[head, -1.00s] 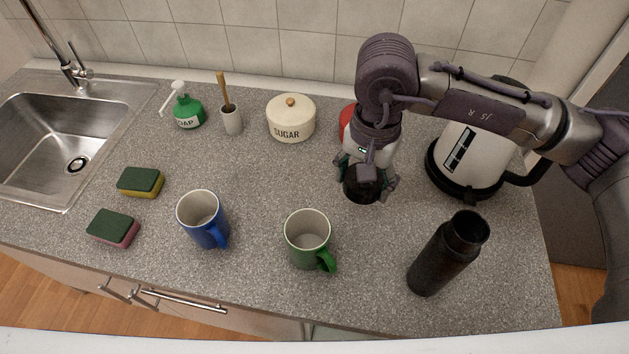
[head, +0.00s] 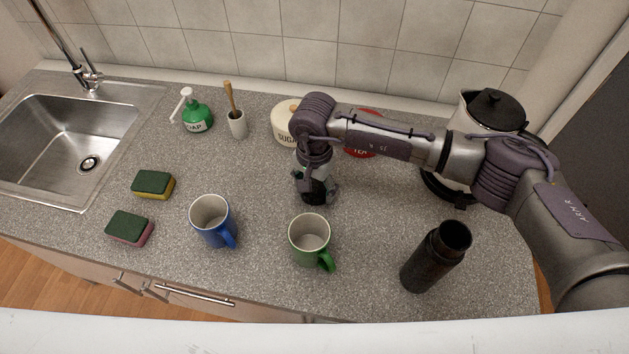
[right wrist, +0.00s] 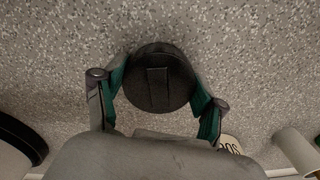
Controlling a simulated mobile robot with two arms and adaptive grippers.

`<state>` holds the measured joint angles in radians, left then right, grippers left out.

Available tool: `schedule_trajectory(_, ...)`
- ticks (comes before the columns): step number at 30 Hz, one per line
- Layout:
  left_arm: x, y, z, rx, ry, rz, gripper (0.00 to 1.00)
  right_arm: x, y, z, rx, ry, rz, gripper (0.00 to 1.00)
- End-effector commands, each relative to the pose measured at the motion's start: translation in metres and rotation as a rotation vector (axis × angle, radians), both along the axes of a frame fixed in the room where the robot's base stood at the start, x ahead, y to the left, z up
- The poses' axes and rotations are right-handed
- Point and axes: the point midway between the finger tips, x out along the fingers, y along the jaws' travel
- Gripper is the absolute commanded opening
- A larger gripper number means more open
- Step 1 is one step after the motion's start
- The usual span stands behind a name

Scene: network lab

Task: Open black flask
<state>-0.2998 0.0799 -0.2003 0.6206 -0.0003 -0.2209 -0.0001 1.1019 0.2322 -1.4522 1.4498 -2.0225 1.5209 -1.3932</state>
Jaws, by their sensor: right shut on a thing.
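The black flask (head: 432,258) stands on the counter at the front right in the head view, its mouth open with no lid on it. My right gripper (head: 315,192) is shut on the flask's round black lid (right wrist: 158,80), well to the left of the flask and behind the green mug. In the right wrist view the two fingers (right wrist: 158,92) clasp the lid from both sides, with the speckled counter behind it. I cannot tell whether the lid touches the counter. My left gripper is not in view.
A green mug (head: 309,240) stands just in front of the lid, and a blue mug (head: 212,222) to its left. The sugar jar (head: 284,125), red tea tin (head: 363,151) and kettle (head: 462,120) stand behind. Sponges (head: 153,184) lie near the sink (head: 60,140).

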Motion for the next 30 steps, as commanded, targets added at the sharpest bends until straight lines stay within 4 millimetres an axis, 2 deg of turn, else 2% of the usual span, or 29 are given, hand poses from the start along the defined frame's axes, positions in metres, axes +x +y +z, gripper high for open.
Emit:
schedule_trajectory(11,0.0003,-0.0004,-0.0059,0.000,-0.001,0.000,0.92,0.0005,-0.0001,-0.0052,0.001,-0.002,0.000,0.28)
schedule_trajectory(12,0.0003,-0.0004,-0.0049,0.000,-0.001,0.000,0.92,0.0005,-0.0002,-0.0041,0.000,-0.001,0.000,0.73)
schedule_trajectory(16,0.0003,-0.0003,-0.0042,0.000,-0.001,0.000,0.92,0.0004,-0.0003,-0.0035,0.000,-0.001,0.000,0.95)
schedule_trajectory(25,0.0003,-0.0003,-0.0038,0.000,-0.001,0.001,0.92,0.0004,-0.0003,-0.0032,0.000,-0.001,-0.001,0.95)
schedule_trajectory(29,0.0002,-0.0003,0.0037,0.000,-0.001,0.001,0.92,0.0003,-0.0002,0.0028,0.001,-0.001,-0.001,0.95)
schedule_trajectory(30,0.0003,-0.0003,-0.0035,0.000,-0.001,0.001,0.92,0.0014,0.0001,0.0040,0.002,-0.005,0.000,0.95)
